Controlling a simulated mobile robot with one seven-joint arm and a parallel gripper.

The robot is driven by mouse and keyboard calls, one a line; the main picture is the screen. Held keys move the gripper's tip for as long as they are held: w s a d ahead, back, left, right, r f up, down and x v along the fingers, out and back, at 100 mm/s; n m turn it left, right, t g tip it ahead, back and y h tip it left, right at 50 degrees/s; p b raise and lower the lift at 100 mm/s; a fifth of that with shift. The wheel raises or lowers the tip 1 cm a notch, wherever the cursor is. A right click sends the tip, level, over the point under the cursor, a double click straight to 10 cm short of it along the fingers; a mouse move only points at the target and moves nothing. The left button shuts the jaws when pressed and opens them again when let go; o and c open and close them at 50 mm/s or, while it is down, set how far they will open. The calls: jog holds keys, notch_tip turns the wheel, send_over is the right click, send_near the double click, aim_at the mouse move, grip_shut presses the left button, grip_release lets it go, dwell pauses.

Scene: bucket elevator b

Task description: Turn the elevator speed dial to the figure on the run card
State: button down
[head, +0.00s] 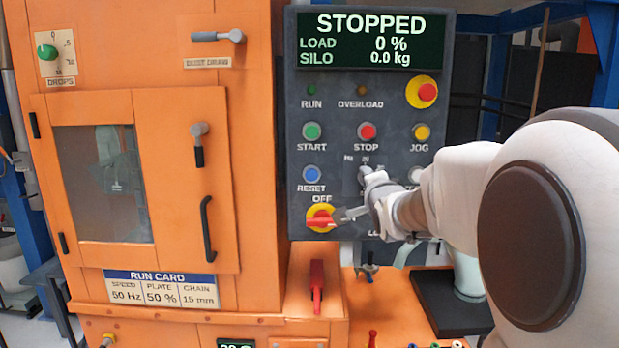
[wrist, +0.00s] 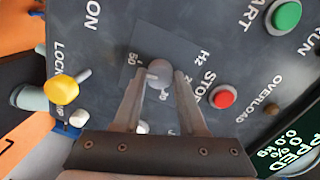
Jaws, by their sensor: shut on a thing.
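The speed dial (wrist: 160,73) is a grey round knob on the dark control panel, with Hz, 20 and 50 printed around it in the wrist view. My gripper (wrist: 159,80) is shut on the dial, one finger on each side. In the head view my gripper (head: 368,174) reaches the panel below the STOP button and covers most of the dial. I cannot tell which figure the dial points to. The run card (head: 160,288) on the orange housing reads speed 50 Hz, plate 50 %, chain 15 mm.
The display (head: 371,41) reads STOPPED, load 0 %, silo 0.0 kg. The STOP button (head: 367,131) and JOG button (head: 421,132) sit above the dial. A red switch on yellow (head: 320,219) is lower left. A red-handled lever (head: 317,280) stands below the panel.

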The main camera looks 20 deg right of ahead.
jog(key=shift+r+m+p, duration=0.1)
jog(key=shift+m+p, duration=0.2)
jog(key=shift+m, duration=0.4)
jog(key=shift+c, duration=2.3)
grip_release()
